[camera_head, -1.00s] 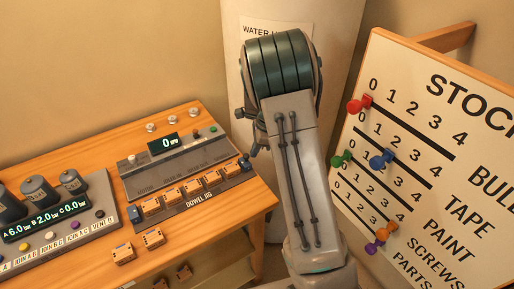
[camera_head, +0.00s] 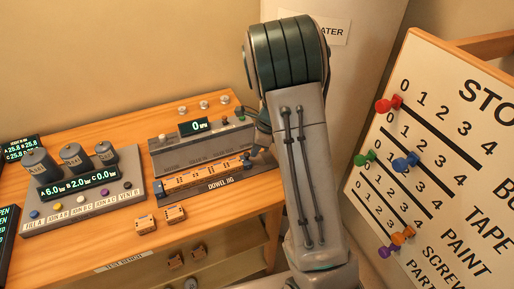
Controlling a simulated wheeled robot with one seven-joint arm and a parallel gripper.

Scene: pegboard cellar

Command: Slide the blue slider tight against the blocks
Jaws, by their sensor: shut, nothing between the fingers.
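The dowel jig (camera_head: 222,185) is a grey rail on the wooden bench. Several orange blocks (camera_head: 203,175) stand in one row along it, with no clear gaps between them.
Two loose orange blocks (camera_head: 147,224) lie in front of the jig. A grey panel with a small display (camera_head: 194,127) stands behind it. A console with three dark cylinders (camera_head: 77,158) is to the left. A number board (camera_head: 430,150) with coloured pegs stands right of my arm.

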